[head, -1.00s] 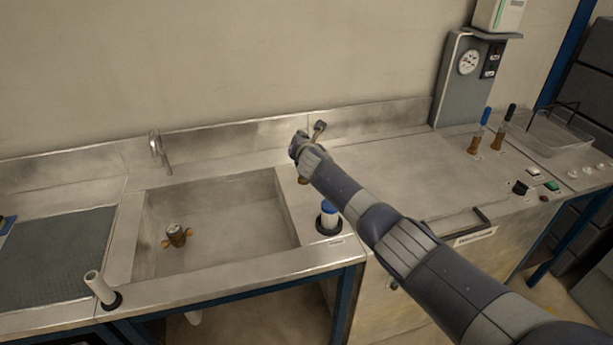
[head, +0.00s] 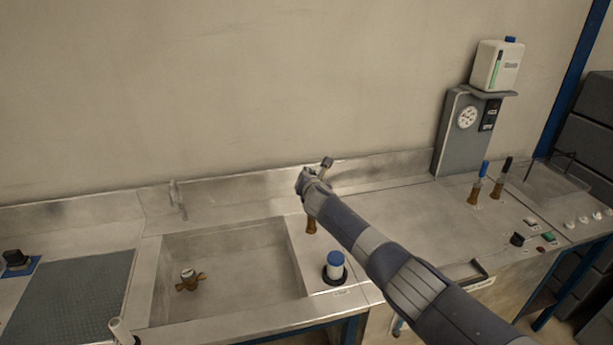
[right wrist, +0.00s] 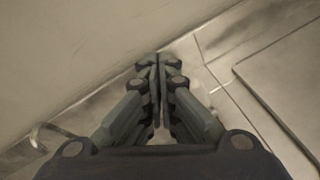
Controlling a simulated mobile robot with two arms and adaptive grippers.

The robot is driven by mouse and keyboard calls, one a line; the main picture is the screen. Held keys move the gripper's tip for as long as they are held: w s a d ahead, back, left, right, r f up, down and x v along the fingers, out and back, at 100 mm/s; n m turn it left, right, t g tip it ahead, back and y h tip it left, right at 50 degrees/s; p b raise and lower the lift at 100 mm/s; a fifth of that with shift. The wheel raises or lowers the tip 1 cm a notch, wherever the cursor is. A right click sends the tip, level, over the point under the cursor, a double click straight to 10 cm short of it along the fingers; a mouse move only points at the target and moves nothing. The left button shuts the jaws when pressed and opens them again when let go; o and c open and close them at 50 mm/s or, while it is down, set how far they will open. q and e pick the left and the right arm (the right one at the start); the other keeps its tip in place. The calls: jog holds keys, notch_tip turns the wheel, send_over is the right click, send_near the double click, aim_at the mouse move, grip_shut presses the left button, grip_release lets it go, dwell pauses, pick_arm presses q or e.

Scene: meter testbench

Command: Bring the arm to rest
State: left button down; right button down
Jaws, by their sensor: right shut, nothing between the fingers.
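My right arm comes in from the lower right of the head view and reaches over the steel bench. My right gripper (head: 315,170) is at the arm's far end, above the bench near the back splash. In the right wrist view the right gripper's fingers (right wrist: 157,62) meet, shut and empty. A brown-handled item (head: 311,226) shows partly below the arm, its upper part hidden. My left gripper is not in view.
The sink (head: 235,262) holds a brass meter (head: 189,281). A blue-capped white cylinder (head: 336,265) stands right of the sink. A gauge panel (head: 463,130) carries a white container (head: 497,66). Two handled tools (head: 477,185) stand at the right. A tap (head: 177,198) rises behind the sink.

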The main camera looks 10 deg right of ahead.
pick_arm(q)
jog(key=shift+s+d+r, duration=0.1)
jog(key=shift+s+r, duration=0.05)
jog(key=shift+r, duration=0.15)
pick_arm(e)
jog(key=shift+s+d+r, duration=0.1)
jog(key=shift+s+r, duration=0.15)
jog(key=shift+r, duration=0.15)
jog(key=shift+w+f, duration=0.1)
jog(key=shift+w, duration=0.05)
